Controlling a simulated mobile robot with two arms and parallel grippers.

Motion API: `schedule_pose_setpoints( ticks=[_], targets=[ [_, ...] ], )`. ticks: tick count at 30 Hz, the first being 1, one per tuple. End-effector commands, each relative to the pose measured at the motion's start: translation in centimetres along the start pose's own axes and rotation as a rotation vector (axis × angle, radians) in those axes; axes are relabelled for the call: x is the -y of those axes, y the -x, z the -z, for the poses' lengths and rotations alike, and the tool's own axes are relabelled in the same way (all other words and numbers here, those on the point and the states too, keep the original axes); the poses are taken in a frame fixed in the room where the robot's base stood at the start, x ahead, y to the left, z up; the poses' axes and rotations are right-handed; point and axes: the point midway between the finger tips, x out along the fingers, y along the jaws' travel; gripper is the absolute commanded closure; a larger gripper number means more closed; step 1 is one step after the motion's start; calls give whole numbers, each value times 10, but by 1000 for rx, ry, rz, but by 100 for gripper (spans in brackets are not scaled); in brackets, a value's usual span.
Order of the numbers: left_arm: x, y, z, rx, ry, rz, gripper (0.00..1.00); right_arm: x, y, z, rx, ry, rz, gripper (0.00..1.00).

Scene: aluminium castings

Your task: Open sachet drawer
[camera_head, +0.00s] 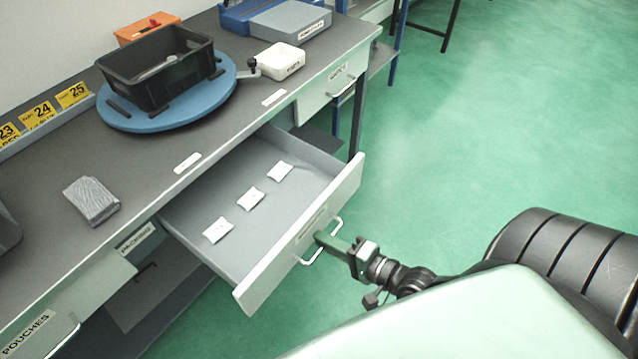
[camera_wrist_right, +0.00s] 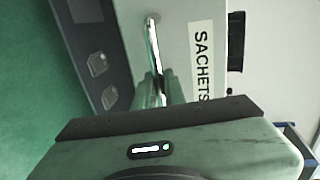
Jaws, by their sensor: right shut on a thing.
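The sachet drawer (camera_head: 262,262) is pulled well out from under the dark bench top in the head view. Three white sachets (camera_head: 250,198) lie in a row on its grey floor. Its front carries a bar handle (camera_head: 322,243). My right gripper (camera_head: 324,238) is shut on that handle from the floor side. In the right wrist view the handle (camera_wrist_right: 155,55) runs down between the fingers of my gripper (camera_wrist_right: 162,90), beside the label SACHETS (camera_wrist_right: 202,60). My left gripper is in neither view.
A black crate (camera_head: 160,72) stands on a blue round turntable (camera_head: 180,112) on the bench (camera_head: 50,165). A grey block (camera_head: 91,200) lies at the left. Closed drawers flank the open one, including the POUCHES drawer (camera_head: 75,300). The green floor (camera_head: 440,150) beyond the drawer is clear.

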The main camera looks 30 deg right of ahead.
Motion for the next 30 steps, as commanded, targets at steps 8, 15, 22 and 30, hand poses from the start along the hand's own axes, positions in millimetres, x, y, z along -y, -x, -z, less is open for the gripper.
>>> schedule_pose_setpoints(
  ticks=[8, 15, 22, 30],
  targets=[
    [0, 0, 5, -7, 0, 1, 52, 0, 3, 1, -1, 1, 1, 100],
    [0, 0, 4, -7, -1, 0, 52, 0, 3, 1, -1, 1, 1, 75],
    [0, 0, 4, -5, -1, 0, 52, -1, 3, 0, -1, 1, 1, 68],
    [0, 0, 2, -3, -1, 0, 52, -2, 18, 0, 1, 1, -3, 68]
  ],
)
